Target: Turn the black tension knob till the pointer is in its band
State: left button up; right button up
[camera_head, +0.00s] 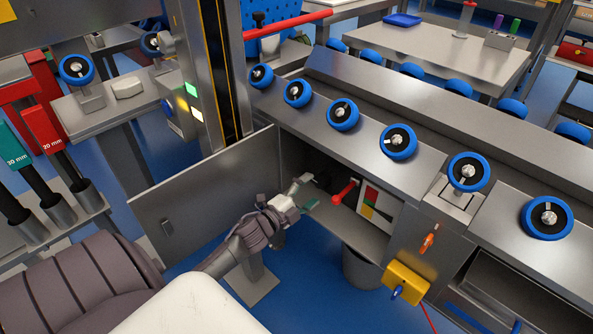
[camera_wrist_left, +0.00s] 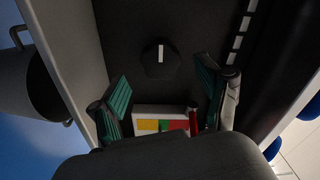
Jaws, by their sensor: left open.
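The black knob (camera_wrist_left: 160,62) with a white mark shows in the left wrist view, on a dark surface inside the open cabinet. In the head view it is hard to make out in the shade. My left gripper (camera_head: 306,192) reaches into the cabinet opening. In the wrist view its open fingers (camera_wrist_left: 165,97) stand to either side below the knob, apart from it, with nothing between them. A white panel with yellow, green and red bands (camera_wrist_left: 163,124) lies beyond. A red rod (camera_wrist_left: 194,122), seemingly the pointer, is by its red end; the rod also shows in the head view (camera_head: 344,192). My right gripper is not in view.
The cabinet's grey door (camera_head: 200,195) stands open to the left of my arm. A sloped conveyor with blue-rimmed wheels (camera_head: 398,141) runs above the opening. A yellow box (camera_head: 406,282) sticks out at the right. A grey bin (camera_head: 360,268) stands beneath.

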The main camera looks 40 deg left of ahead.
pick_arm(q)
jog(key=s, duration=0.6)
jog(key=shift+a, duration=0.2)
jog(key=shift+s, duration=0.1)
